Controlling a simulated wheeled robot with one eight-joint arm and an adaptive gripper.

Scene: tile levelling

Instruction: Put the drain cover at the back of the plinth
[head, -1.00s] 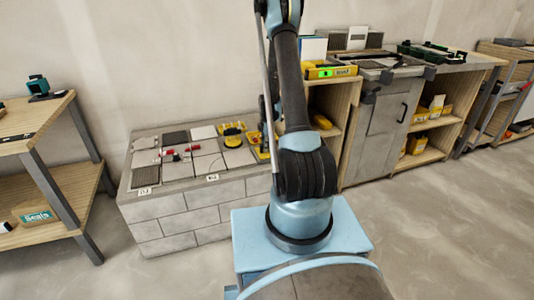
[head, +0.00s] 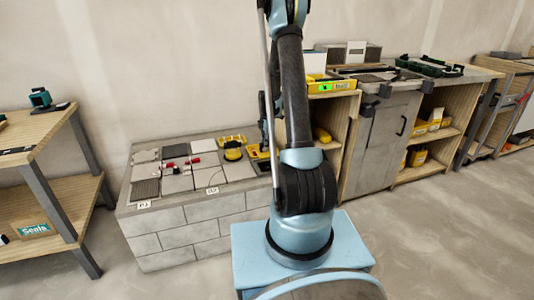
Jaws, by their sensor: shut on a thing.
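The grey block plinth (head: 160,218) stands against the wall, left of my arm. On its top are pale tiles (head: 208,176) and two dark, finely ribbed squares, one at the back (head: 176,151) and one at the front left (head: 145,189). I cannot tell for sure which dark piece is the drain cover. My gripper (head: 265,148) shows only as a dark, narrow shape at the plinth's right end, partly behind my arm. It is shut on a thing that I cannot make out.
A yellow-and-black round tool (head: 232,151) and small red pieces (head: 195,161) are on the plinth. A wooden bench (head: 75,190) stands at the left. A wooden shelf unit with a grey cabinet door (head: 375,145) stands right of my arm. The front floor is clear.

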